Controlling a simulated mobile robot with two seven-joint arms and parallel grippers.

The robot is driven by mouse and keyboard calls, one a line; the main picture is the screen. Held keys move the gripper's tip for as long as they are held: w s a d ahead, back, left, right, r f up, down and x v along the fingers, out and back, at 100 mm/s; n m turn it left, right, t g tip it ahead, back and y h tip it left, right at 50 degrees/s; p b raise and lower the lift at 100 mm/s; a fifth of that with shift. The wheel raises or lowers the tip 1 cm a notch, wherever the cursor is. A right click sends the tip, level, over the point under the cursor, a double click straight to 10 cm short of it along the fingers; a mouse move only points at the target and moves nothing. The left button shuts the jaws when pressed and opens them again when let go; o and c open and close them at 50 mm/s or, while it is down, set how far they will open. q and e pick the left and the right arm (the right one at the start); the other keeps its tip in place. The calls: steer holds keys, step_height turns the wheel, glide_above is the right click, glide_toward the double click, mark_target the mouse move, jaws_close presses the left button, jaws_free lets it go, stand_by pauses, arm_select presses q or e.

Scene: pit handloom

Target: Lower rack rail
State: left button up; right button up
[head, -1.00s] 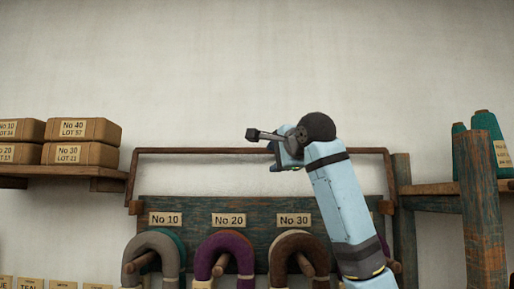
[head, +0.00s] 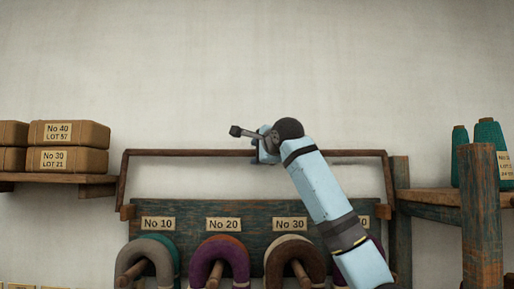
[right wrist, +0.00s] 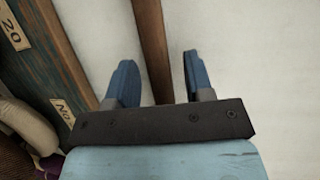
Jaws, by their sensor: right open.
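The rack rail (head: 190,152) is a thin brown bar with side arms, standing raised above the blue-green rack board (head: 190,211). My right gripper (head: 258,152) is at the rail, a little right of its middle-left stretch, above the No 20 and No 30 labels. In the right wrist view the rail (right wrist: 152,45) runs between the two blue fingers of the open gripper (right wrist: 160,82), with gaps on both sides. I cannot tell whether it touches the palm. My left gripper is not in view.
Hanks of grey, purple and brown yarn (head: 218,255) hang on pegs below the labels. A left shelf (head: 85,190) holds brown boxes (head: 68,146). A right shelf (head: 432,198) holds teal cones (head: 490,140) behind a wooden post (head: 481,220). The wall above is clear.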

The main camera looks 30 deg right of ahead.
steer(key=shift+w+f, duration=0.1)
steer(key=shift+w, duration=0.35)
steer(key=shift+w+d+f, duration=0.1)
jaws_close()
